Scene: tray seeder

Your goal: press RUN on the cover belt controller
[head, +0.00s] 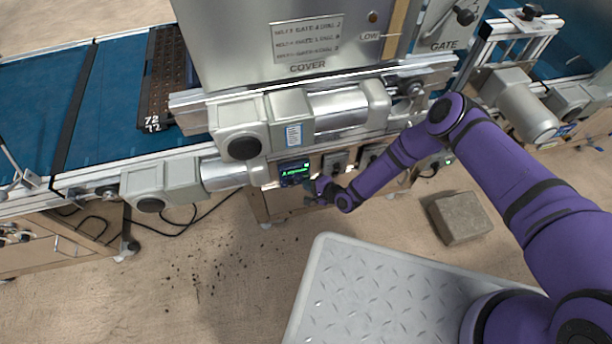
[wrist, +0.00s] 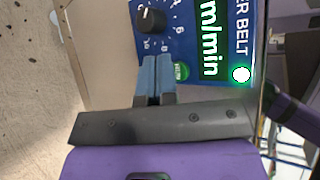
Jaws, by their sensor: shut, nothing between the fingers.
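The cover belt controller is a small blue panel with a lit green display (head: 294,173) below the COVER hopper. In the wrist view, the blue panel (wrist: 203,15) appears turned sideways, with "ER BELT" and a display (wrist: 210,40) reading "m/min". A green button (wrist: 181,71) sits just right of my fingertips; its label is not readable. A black dial knob (wrist: 152,18) is above them. A bright white round light with a green rim (wrist: 241,73) is at the right. My gripper (wrist: 155,62) is shut and empty, its tips over the panel beside the green button. Contact cannot be told.
More control boxes (head: 335,162) are right of the controller. Motors and the blue conveyor (head: 115,115) are above and left, with a dark tray (head: 160,85) on the belt. A block (head: 459,218) lies on the floor. The floor at the left front is mostly clear.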

